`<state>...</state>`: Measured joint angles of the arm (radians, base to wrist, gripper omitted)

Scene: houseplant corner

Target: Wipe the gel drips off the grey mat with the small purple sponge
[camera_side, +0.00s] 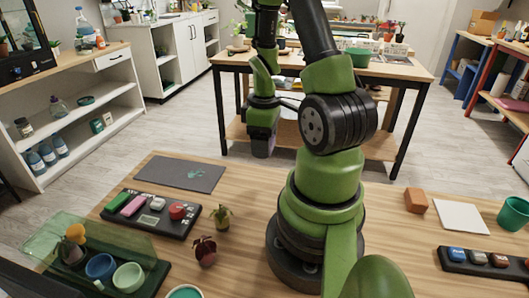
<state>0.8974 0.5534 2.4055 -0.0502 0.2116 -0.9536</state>
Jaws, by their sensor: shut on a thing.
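The grey mat (160,173) lies flat on the wooden table at left centre. Pale bluish-green gel drips (193,174) show on its right half. My gripper (262,146) points down, to the right of the mat and above the table's far edge. It is shut on a dull purplish block, which looks like the small purple sponge (261,149). The block is small and dark here, so its outline is unclear. It is well apart from the mat.
A dark tray (150,227) with green, pink, grey and red items stands in front of the mat. Two small plants (221,217) (205,251) stand to its right. A clear green cover (85,240) and bowls (128,276) are at front left. A brown block (416,200) lies right.

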